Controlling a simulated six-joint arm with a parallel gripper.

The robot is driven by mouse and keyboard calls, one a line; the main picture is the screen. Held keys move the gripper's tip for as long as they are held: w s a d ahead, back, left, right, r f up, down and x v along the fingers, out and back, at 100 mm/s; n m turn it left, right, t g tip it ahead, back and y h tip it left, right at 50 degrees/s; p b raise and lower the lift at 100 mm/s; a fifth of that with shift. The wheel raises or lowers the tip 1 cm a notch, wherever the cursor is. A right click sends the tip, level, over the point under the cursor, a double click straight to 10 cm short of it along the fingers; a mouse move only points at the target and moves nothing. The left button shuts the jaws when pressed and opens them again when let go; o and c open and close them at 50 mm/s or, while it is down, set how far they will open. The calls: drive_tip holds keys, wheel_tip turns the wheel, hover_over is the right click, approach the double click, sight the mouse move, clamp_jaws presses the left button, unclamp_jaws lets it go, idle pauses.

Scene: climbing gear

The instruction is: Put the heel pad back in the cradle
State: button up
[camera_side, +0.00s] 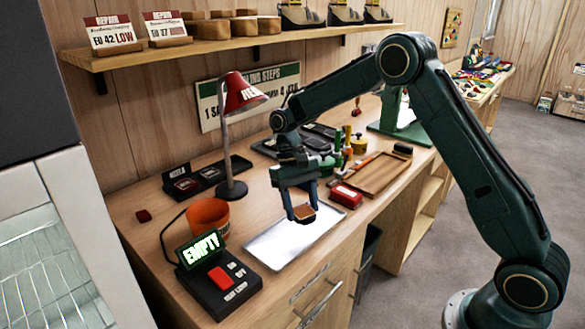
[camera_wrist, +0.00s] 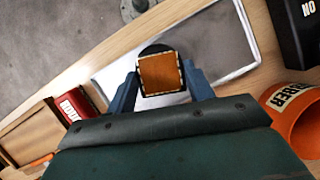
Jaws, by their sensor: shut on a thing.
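My gripper (camera_side: 303,213) is shut on a small brown-orange block with a pale stitched-looking edge, which I take for the heel pad (camera_side: 304,214). It holds the pad above the pale, silver-rimmed tray on the bench. In the wrist view the pad (camera_wrist: 160,74) sits between the two blue fingers of my gripper (camera_wrist: 161,88), with a dark rounded part behind it. No cradle can be told for sure. A black holder with slots (camera_side: 195,181) lies at the back left of the bench, beside the lamp.
The pale tray (camera_side: 267,250) lies below my gripper. A black box with a green "EMPTY" display (camera_side: 203,243) and an orange cup (camera_side: 208,217) stand left. A red lamp (camera_side: 242,97) rises behind. A red box (camera_side: 346,195) and wooden tray (camera_side: 378,172) lie right.

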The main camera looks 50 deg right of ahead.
sight(302, 208)
drive_tip(key=shift+s+a+f+n+h, duration=0.15)
drive_tip(key=shift+n+h, duration=0.1)
drive_tip(key=shift+n, duration=0.3)
drive_tip(key=shift+a+f+n+h, duration=0.1)
drive_tip(key=shift+n+h, duration=0.1)
drive_tip(key=shift+n, duration=0.4)
drive_tip(key=shift+s+a+f+n+h, duration=0.15)
drive_tip(key=shift+n+h, duration=0.1)
drive_tip(key=shift+n, duration=0.3)
drive_tip(key=shift+w, duration=0.1)
drive_tip(key=shift+d+m, duration=0.15)
drive_tip(key=shift+m, duration=0.15)
